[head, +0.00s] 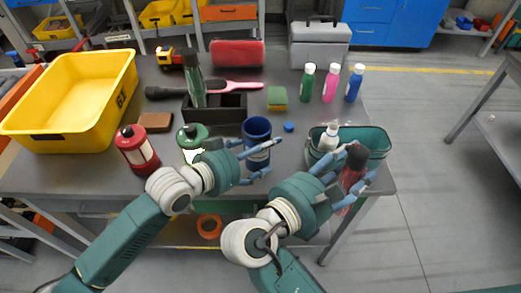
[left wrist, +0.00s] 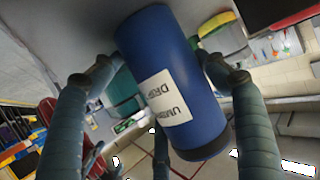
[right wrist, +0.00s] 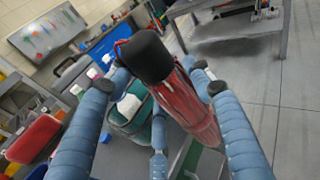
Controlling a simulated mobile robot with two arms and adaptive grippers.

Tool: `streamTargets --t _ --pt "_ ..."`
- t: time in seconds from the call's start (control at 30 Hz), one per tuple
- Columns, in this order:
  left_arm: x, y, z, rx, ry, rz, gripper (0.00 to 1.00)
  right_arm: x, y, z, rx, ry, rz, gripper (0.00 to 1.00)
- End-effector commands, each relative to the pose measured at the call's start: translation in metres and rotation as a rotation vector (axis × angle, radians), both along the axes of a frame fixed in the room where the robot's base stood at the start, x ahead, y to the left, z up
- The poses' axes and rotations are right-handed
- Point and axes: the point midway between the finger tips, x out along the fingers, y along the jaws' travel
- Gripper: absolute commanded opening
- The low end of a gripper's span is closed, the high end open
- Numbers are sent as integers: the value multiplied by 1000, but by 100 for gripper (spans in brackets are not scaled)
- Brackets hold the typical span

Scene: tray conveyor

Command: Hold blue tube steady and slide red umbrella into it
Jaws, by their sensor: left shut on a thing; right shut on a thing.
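The blue tube (head: 256,133) stands upright on the table near its front edge. My left gripper (head: 262,160) has its fingers around it, and in the left wrist view the tube (left wrist: 170,60), with a white label, sits between the fingers. The red umbrella (head: 350,178) is in my right gripper (head: 345,182), just past the table's front right corner. In the right wrist view the folded red umbrella (right wrist: 188,105) with its black end (right wrist: 148,57) lies between the fingers. The umbrella is right of the tube and apart from it.
A green bin (head: 376,146) with a white bottle (head: 329,137) stands behind my right gripper. A blue cap (head: 289,127) lies between tube and bin. Green (head: 307,82), pink (head: 331,83) and blue (head: 354,83) bottles stand behind. A red lantern-like canister (head: 137,150) and yellow bin (head: 75,100) are left.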

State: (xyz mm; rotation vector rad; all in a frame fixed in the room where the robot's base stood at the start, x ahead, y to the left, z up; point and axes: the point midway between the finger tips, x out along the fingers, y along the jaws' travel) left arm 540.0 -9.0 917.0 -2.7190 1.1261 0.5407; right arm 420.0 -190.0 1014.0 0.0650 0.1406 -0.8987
Motion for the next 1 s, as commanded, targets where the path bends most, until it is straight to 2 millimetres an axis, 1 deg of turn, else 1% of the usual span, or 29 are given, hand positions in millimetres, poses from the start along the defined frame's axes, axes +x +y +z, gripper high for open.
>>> streamTargets --t 0.5,0.6,0.67,0.77,0.9,1.0 --pt "0 0 0 0 1 -1 45 0 0 1 -1 -2 0 0" --pt "0 0 0 0 1 -1 45 4 -4 5 1 -6 -3 0" --pt "0 0 0 0 1 -1 45 9 -9 13 1 -10 -5 0" --pt "0 0 0 0 1 -1 45 24 -24 33 5 -17 -13 0" --pt "0 0 0 1 1 0 45 43 -50 70 10 -23 -22 0" --pt "0 0 0 1 1 0 45 53 -65 93 12 -23 -26 0"
